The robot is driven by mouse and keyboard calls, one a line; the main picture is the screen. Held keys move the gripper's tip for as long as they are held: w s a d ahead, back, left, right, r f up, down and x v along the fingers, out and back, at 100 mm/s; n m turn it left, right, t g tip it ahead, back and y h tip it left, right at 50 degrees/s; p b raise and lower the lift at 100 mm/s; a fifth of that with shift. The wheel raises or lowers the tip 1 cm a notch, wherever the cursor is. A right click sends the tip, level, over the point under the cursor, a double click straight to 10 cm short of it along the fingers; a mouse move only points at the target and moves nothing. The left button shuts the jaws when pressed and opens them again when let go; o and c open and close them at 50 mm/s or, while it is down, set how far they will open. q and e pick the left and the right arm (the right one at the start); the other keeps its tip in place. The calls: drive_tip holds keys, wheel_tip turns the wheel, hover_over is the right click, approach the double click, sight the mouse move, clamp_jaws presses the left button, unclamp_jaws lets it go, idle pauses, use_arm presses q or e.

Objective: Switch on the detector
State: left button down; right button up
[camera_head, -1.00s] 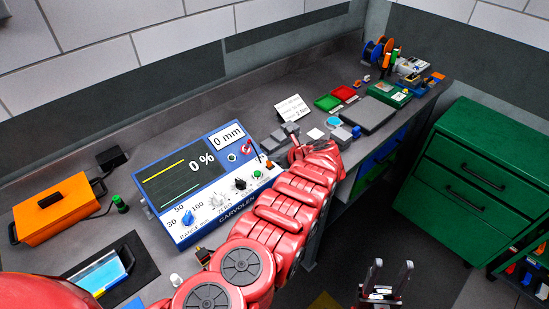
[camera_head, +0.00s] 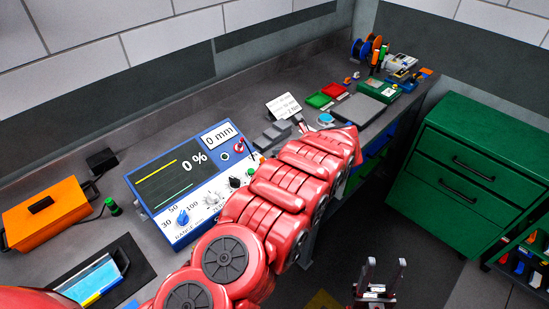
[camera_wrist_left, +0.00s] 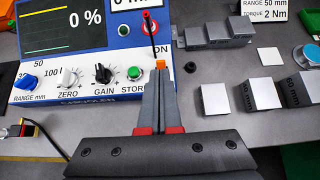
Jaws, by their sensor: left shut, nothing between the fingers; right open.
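The detector (camera_head: 140,190) is a blue-framed box with a dark screen (camera_head: 165,172) reading "0 %", a "0 mm" display, and a row of knobs. A green store button (camera_wrist_left: 134,73) is at the panel's right. My right gripper (camera_head: 383,266) is open and empty, low in front of the bench.
Grey metal blocks (camera_wrist_left: 218,35) stand right of the detector, with a printed card (camera_head: 284,105) behind. An orange case (camera_head: 45,215) lies left. Red and green trays (camera_head: 320,99) and a grey plate (camera_head: 358,109) lie farther right. A green cabinet (camera_head: 470,165) stands at right.

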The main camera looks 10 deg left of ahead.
use_arm(q)
drive_tip(key=r, duration=0.1)
drive_tip(key=s+d+r+p, duration=0.1)
drive_tip(key=r, duration=0.1)
drive_tip(key=r+p, duration=0.1)
drive_tip(key=r, duration=0.1)
drive_tip(key=shift+s+d+r, duration=0.2)
drive_tip(key=shift+d, duration=0.15)
drive_tip(key=shift+f, duration=0.1)
